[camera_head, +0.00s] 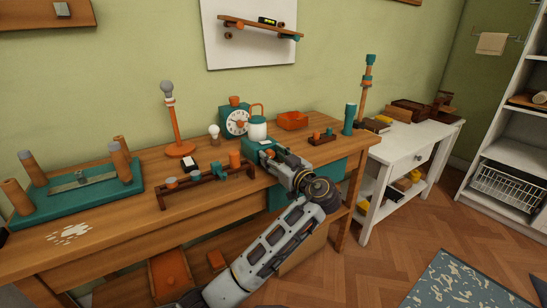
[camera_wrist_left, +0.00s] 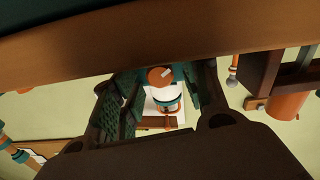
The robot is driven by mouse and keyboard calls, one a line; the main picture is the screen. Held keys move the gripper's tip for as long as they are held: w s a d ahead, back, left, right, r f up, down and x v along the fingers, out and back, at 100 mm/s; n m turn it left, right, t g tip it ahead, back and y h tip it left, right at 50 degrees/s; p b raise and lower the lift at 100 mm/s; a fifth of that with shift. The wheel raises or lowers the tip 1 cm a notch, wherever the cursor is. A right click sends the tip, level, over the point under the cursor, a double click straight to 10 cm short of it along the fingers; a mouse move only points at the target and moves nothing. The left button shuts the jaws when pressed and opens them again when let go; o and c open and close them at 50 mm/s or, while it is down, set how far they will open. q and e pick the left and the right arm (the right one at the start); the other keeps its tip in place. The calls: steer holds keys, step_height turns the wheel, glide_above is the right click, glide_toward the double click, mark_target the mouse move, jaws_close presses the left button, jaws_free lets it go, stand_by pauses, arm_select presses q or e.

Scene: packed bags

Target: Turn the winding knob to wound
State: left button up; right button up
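An orange round knob (camera_wrist_left: 160,76) with a short white mark shows in the left wrist view, at a dark teal body. The knob lies between the two fingers of my left gripper (camera_wrist_left: 163,92), with small gaps at its sides. The fingers are apart, and I cannot tell how deep they reach around it. In the head view my left gripper (camera_head: 268,152) is at the back of the workbench, in front of a white-and-teal jar (camera_head: 258,129), and covers the knob's place. My right gripper is not in view.
On the workbench (camera_head: 130,236) a wooden rack (camera_head: 190,190) with an orange cylinder (camera_head: 235,158) stands left of my gripper. A teal clock (camera_head: 236,122), an orange tray (camera_head: 292,120) and a small peg block (camera_head: 321,138) are close by.

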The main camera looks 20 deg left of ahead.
arm_select(q)
steer(key=c, duration=0.9)
steer(key=shift+o, duration=0.2)
steer(key=shift+r+m+p, duration=0.1)
steer(key=shift+m+p, duration=0.6)
steer(key=shift+p, duration=0.25)
steer(key=shift+m+p, duration=0.5)
steer(key=shift+p, duration=0.1)
steer(key=shift+m+p, duration=0.9)
steer(key=shift+p, duration=0.15)
jaws_close()
steer(key=shift+m+p, duration=0.4)
steer(key=shift+m, duration=0.3)
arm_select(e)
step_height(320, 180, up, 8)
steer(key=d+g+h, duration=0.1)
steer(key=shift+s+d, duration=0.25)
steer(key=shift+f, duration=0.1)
arm_select(q)
steer(key=o, duration=1.1)
jaws_free()
steer(key=shift+c, duration=0.2)
